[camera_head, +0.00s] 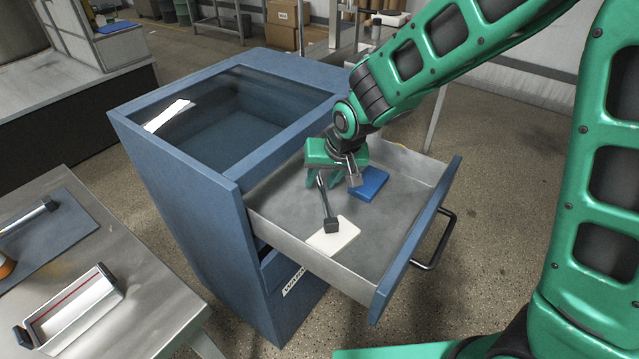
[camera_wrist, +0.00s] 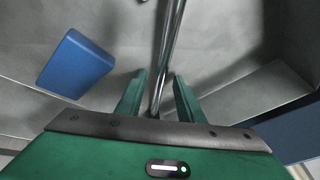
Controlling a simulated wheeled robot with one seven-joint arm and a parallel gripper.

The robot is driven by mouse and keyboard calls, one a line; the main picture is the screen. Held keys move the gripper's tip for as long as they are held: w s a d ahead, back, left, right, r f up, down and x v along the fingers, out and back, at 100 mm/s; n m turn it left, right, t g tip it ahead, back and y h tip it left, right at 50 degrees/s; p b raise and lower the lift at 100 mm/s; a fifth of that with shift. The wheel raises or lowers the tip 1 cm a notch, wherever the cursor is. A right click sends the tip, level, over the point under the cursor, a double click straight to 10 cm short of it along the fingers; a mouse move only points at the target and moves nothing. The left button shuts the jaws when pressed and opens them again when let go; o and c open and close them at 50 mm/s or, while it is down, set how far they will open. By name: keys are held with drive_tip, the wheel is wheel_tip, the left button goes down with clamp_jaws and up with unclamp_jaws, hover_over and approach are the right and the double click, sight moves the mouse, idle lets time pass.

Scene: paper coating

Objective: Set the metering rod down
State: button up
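The metering rod (camera_head: 326,205), a slim dark metallic bar with a dark end block, is inside the open drawer (camera_head: 285,205). Its near end is at the white pad (camera_head: 334,236); I cannot tell whether it touches it. My gripper (camera_head: 323,184) reaches down into the drawer over the rod's far part. In the wrist view the rod (camera_wrist: 172,45) runs up between the two green fingertips (camera_wrist: 160,82), with gaps seen on both sides, so my gripper looks open around it.
A blue block (camera_head: 369,183) lies in the drawer, right of my gripper; it also shows in the wrist view (camera_wrist: 75,65). The blue cabinet (camera_head: 190,200) has a glass top. A steel table (camera_head: 140,265) at left holds a tray (camera_head: 72,312) and a mat (camera_head: 62,235).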

drive_tip(key=shift+c, duration=0.3)
clamp_jaws()
drive_tip(key=shift+r, duration=0.1)
